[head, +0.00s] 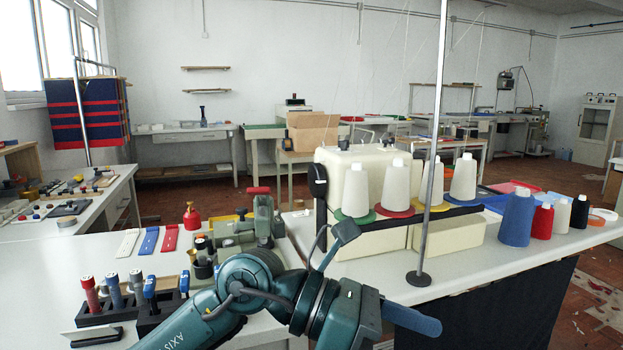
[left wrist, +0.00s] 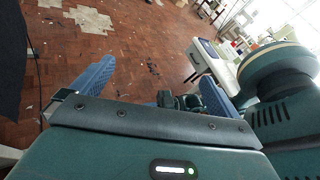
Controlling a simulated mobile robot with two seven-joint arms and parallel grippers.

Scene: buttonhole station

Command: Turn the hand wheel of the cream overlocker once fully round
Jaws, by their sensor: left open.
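The cream overlocker (head: 338,170) stands on the white table right of centre in the head view. A black round part that looks like its hand wheel (head: 318,180) is on its left end, facing left. My left gripper (head: 412,319) is in front of and below the machine, its blue fingers pointing right, apart from the wheel. In the left wrist view my left gripper (left wrist: 157,80) shows two blue fingers spread wide with nothing held between them. The wheel is not visible there. My right gripper is in neither view.
White thread cones (head: 355,190) stand along the overlocker's front. A grey pole (head: 432,150) rises before it from the white table (head: 470,255). A green clamp-like tool (head: 265,220) and a red can (head: 192,216) stand left of the wheel. A blue cone (head: 517,218) stands right.

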